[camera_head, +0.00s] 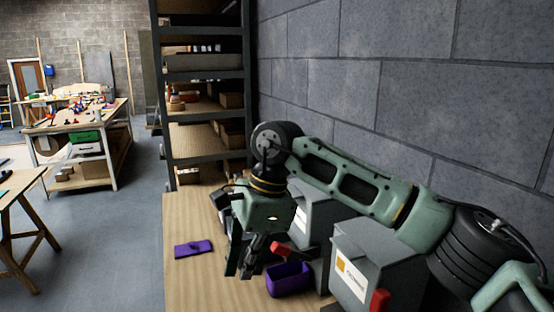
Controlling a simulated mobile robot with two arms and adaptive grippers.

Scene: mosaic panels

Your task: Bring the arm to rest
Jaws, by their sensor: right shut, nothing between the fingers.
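My right arm comes in from the right along the block wall, bent at the elbow. Its gripper (250,262) points down over the wooden table (190,286). The fingers are shut and nothing shows between them. The gripper is between a flat purple panel (194,249) on its left and a purple open box (289,280) on its right. I cannot tell exactly how high it is above the table. My left gripper is not in view.
Grey bins, one with a white label (349,277), stand under my right arm by the wall, close to it. Red parts (379,301) show at the bins. A tall shelf (205,128) stands behind the table. A workbench (88,128) stands far left, with open floor (110,235) before it.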

